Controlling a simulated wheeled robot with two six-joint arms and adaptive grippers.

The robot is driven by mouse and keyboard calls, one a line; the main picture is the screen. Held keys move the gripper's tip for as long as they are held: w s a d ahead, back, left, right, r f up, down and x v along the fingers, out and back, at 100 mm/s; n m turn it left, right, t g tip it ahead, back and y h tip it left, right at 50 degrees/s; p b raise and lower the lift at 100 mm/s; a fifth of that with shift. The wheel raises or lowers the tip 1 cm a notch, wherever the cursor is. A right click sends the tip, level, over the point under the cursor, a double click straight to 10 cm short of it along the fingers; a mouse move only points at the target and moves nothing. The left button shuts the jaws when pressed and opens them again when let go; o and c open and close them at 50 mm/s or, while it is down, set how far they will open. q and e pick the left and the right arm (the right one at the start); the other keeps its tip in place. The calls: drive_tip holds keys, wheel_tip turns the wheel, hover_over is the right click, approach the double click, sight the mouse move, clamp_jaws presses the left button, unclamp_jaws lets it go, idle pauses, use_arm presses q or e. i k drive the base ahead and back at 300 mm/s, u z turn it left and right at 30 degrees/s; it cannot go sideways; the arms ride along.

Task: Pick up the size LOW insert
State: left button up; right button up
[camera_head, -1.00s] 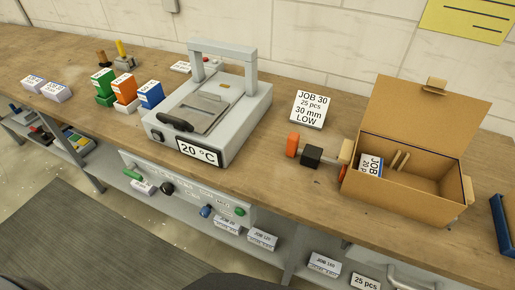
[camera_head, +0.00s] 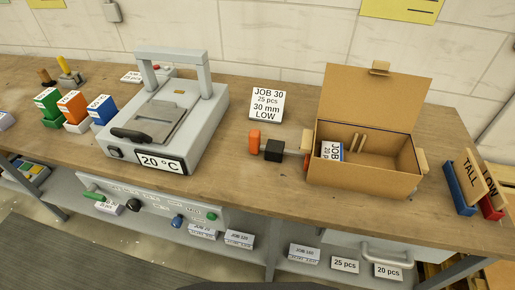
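The LOW insert (camera_head: 492,184) is a tan board marked LOW, standing tilted in a red holder (camera_head: 491,208) at the right end of the bench. Beside it on its left, a similar board marked TALL (camera_head: 472,178) stands in a blue holder (camera_head: 459,192). The open cardboard box (camera_head: 362,181) stands to the left of both holders and has a JOB card and small tan strips inside. A job sign (camera_head: 267,104) reads JOB 30, 25 pcs, 30 mm, LOW. Neither of my grippers shows in the head view.
A grey press (camera_head: 165,118) showing 20 °C stands on the left, with green, orange and blue blocks beside it. An orange and black tool (camera_head: 264,148) lies left of the box. Labelled cards sit on the shelf below.

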sight(497, 197)
drive_tip(key=z, duration=2.05)
drive_tip(key=k, duration=0.25)
drive_tip(key=z, duration=1.05)
drive_tip(key=k, duration=1.1)
drive_tip(key=z, duration=0.95)
drive_tip(key=i, duration=1.65)
drive_tip(key=u, duration=0.3)
drive_tip(key=i, duration=1.25)
drive_tip(key=u, duration=1.25)
drive_tip(key=i, duration=0.9)
drive_tip(key=u, duration=0.95)
